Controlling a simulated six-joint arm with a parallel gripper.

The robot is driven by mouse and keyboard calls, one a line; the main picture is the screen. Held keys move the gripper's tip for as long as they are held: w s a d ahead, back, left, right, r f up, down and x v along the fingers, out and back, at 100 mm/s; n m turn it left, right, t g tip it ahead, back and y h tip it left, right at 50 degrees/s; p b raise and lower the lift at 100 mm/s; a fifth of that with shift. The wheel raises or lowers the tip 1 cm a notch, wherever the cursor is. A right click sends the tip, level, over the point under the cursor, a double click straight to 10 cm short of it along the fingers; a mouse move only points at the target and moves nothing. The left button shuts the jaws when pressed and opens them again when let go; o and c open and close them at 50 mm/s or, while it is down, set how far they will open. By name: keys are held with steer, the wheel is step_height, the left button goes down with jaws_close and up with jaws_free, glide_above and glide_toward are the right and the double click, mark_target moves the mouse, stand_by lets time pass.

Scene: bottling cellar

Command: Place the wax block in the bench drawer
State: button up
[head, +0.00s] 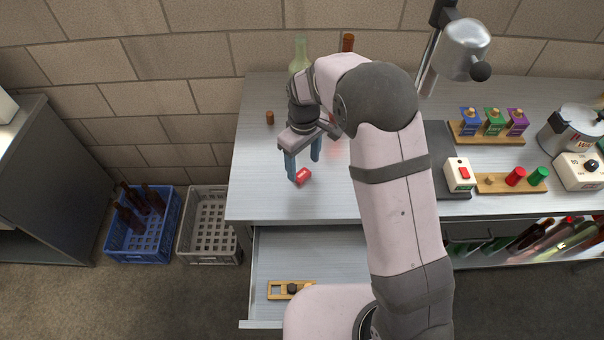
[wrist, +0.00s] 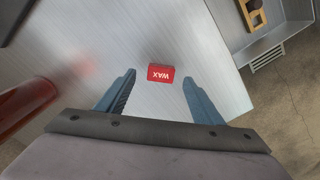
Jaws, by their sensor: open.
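The red wax block (head: 303,176), with white lettering, lies on the steel bench top (head: 260,190) near its front edge. In the wrist view the wax block (wrist: 161,73) lies between and just beyond my two fingertips, with bench showing on both sides of it. My gripper (head: 304,170) is open with blue fingers above the bench beside the block; it also shows in the wrist view (wrist: 160,75). The bench drawer (head: 310,254) is pulled open below the bench front. Part of the drawer is hidden by my arm.
A wooden holder (head: 277,290) with small dark items lies in the drawer front. A small brown cork-like piece (head: 269,117) and a pale green bottle (head: 299,55) stand further back. Switch box (head: 459,174) and stopper rack (head: 512,182) are right. Crates (head: 144,245) stand on the floor left.

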mark_target(302, 174)
steer(key=shift+a+f+p, duration=0.15)
steer(key=shift+f+p, duration=0.55)
steer(key=shift+f, duration=1.25)
steer(key=shift+c, duration=0.6)
steer(key=c, duration=1.1)
steer(key=shift+r, duration=0.1)
step_height(302, 174, up, 10)
steer(key=b, duration=0.3)
